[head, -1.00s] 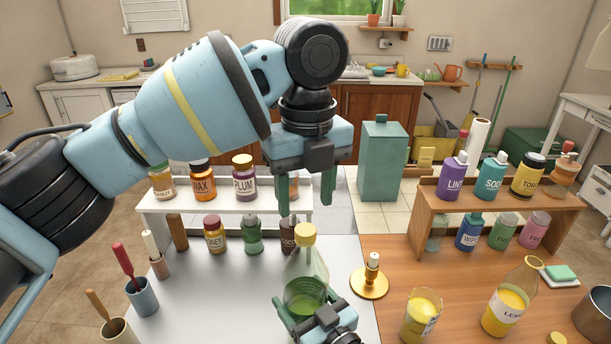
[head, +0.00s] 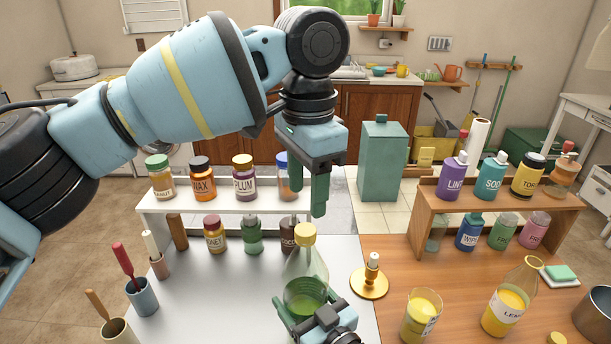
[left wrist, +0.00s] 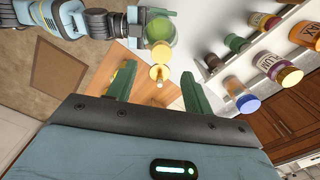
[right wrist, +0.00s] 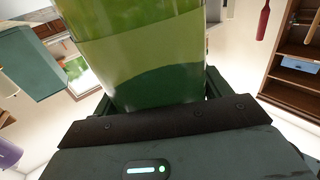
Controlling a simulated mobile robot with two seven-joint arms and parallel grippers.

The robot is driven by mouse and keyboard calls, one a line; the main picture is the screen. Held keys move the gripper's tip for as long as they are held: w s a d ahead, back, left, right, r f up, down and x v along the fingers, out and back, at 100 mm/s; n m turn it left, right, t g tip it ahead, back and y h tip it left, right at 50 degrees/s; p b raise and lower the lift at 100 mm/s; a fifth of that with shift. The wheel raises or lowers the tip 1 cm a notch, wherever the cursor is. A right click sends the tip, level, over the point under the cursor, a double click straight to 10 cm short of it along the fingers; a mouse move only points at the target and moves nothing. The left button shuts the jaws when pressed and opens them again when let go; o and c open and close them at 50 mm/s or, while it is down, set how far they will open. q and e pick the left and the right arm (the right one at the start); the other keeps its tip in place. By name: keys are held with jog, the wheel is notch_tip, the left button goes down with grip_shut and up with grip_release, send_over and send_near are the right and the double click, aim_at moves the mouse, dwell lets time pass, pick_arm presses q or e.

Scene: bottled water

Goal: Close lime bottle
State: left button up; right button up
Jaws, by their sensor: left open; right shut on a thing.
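The lime bottle (head: 306,280) is clear glass with green liquid, upright at the front middle. Its yellow cap (head: 305,234) sits on the neck; I cannot tell how tightly. It also shows in the left wrist view (left wrist: 161,30). My right gripper (head: 300,318) is shut on the bottle's lower body; in the right wrist view the green bottle (right wrist: 150,70) fills the space between the fingers.
A brass candlestick (head: 370,278) stands right of the bottle. A lemon bottle (head: 508,300) and a yellow glass (head: 421,317) are at the front right. Behind are a white shelf (head: 220,203) and a wooden shelf (head: 500,208) with jars. A utensil cup (head: 142,297) stands at left.

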aim_at(305, 229)
pick_arm(q)
jog(key=n, duration=0.4)
jog(key=shift+r+n, duration=0.2)
jog(key=shift+n, duration=0.2)
jog(key=n, duration=0.3)
jog(key=shift+w+r, duration=0.1)
jog(key=n, duration=0.4)
jog(key=shift+a+r+n, duration=0.1)
jog(key=shift+r+n, duration=0.05)
jog(key=shift+n, duration=0.25)
jog(key=n, duration=0.4)
jog(key=shift+r, duration=0.15)
jog(key=shift+f, duration=4.05)
jog(key=shift+c, duration=0.4)
jog(key=c, duration=1)
